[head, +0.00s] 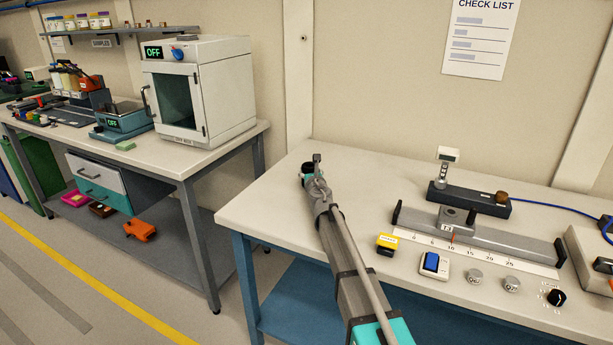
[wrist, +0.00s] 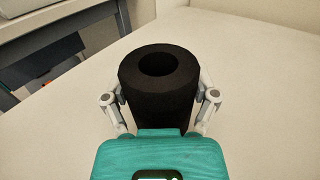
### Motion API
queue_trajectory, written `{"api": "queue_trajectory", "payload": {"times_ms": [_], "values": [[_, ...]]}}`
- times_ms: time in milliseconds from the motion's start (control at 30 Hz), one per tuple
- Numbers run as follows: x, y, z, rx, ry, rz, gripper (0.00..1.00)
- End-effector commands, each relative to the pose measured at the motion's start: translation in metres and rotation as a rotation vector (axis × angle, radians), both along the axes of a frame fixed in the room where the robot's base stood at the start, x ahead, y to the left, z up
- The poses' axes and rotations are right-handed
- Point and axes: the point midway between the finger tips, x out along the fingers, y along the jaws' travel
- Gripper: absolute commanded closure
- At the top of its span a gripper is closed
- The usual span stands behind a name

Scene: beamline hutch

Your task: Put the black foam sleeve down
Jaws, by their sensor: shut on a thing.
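The black foam sleeve (wrist: 158,103) is a thick dark tube with a round hole, in the middle of the wrist view. My gripper (wrist: 160,92) is shut on it, with one grey finger on each side. The hole faces up toward the camera. The pale bench top (wrist: 262,115) lies behind and around it. I cannot tell whether the sleeve's base touches the bench. In the head view my gripper (head: 311,172) is over the left part of the right-hand bench (head: 270,205), and the sleeve cannot be made out there.
To the right on this bench stand a rail with a scale (head: 480,240), a yellow block (head: 387,243), a blue switch (head: 432,264) and round weights (head: 473,278). The bench's left end looks clear. A gap separates it from the left bench (head: 185,155) with the dry box (head: 200,90).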

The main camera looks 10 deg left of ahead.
Motion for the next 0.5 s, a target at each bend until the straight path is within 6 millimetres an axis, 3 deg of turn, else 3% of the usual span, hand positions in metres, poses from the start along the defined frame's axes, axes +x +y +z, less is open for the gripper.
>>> {"api": "queue_trajectory", "payload": {"times_ms": [500], "values": [[0.0,-0.0001,-0.0052,0.001,0.0,0.0,0.43]]}}
